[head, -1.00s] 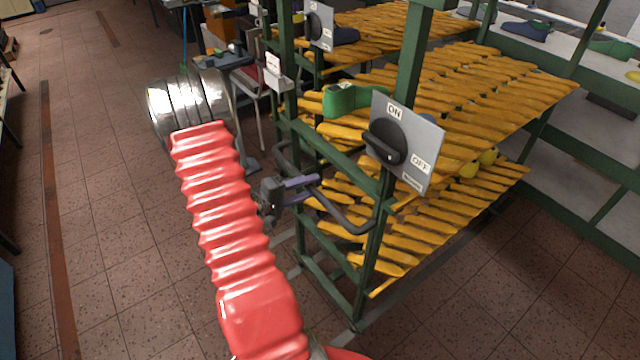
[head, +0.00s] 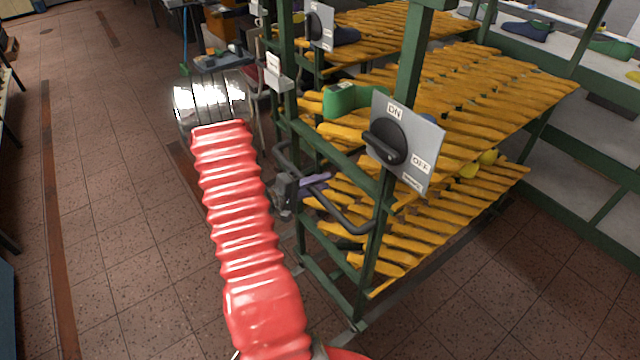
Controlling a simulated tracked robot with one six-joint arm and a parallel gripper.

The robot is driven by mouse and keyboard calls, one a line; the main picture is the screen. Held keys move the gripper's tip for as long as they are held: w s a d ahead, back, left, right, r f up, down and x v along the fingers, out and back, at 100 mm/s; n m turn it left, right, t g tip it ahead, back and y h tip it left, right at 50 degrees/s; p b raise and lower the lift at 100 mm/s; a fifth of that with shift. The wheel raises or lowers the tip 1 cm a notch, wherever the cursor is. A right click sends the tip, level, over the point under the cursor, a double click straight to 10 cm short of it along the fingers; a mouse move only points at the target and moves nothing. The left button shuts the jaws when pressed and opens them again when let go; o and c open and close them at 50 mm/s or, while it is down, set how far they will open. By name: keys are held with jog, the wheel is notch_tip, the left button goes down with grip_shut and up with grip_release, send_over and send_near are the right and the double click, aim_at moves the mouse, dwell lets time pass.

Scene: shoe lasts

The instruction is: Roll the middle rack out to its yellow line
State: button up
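A green-framed rack (head: 403,75) with slatted shelves of yellow-orange shoe lasts (head: 470,85) stands at the centre right. A dark bent handle (head: 350,222) sticks out from its near end. My gripper (head: 318,186), at the end of my red-sleeved arm, is at this handle. Its fingers point right and overlap the bar in the picture. I cannot tell whether they close on it or touch it. A grey panel (head: 425,150) with a black ON/OFF knob (head: 386,141) sits on the rack's front post, right of my gripper. No yellow floor line shows.
Another rack with a similar panel (head: 320,25) stands behind. A green shoe-shaped piece (head: 345,99) lies on the near rack's upper shelf. A shelf unit (head: 600,195) stands at the right. Tiled floor (head: 120,240) on the left is mostly clear.

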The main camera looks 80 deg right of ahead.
grip_shut()
jog(key=shift+f, duration=0.1)
jog(key=shift+a, duration=0.15)
